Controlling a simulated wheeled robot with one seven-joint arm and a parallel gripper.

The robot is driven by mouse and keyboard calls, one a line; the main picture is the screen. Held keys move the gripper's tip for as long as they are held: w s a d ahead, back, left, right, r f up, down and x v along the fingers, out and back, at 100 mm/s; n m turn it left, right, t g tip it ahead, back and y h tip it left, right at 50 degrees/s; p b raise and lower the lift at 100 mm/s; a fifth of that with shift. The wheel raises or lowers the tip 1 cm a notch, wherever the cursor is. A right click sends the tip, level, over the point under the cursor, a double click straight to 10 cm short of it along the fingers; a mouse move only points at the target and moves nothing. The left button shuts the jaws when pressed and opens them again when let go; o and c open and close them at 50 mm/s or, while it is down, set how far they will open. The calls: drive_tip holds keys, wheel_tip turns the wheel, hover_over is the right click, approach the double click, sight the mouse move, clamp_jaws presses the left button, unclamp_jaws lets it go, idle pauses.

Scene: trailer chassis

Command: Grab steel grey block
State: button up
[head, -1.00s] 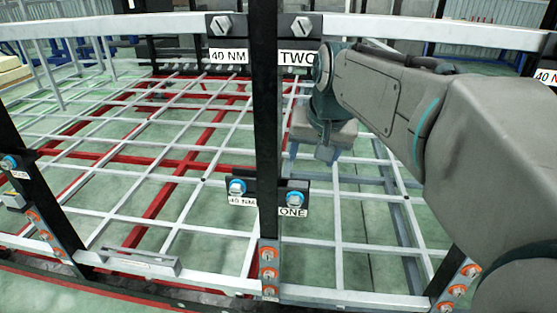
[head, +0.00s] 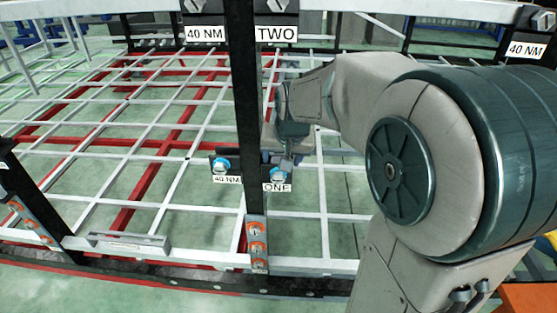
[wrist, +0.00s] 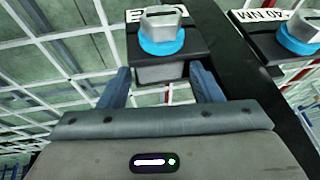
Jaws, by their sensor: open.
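A steel grey block (wrist: 161,73) shows in the wrist view, under a dark plate that carries a grey hex bolt with a blue collar (wrist: 163,38). My gripper (wrist: 161,84) is open, its two blue fingers on either side of the block's near face. I cannot tell whether the fingers touch it. In the head view my gripper (head: 287,162) is at the right-hand bolt (head: 278,174) on the black post, above the label ONE. The block itself is hard to make out there, largely hidden by the gripper and bracket.
A second blue-collared bolt (head: 221,165) sits left of the post (head: 243,120), near a 40 NM label. Upper bolts and the TWO label (head: 275,34) are above. A grey bar-shaped piece (head: 125,242) lies on the front rail. Grid bars surround the gripper.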

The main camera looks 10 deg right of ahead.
drive_tip(key=shift+w+f, duration=0.1)
drive_tip(key=shift+f, duration=0.2)
drive_tip(key=c, duration=0.8)
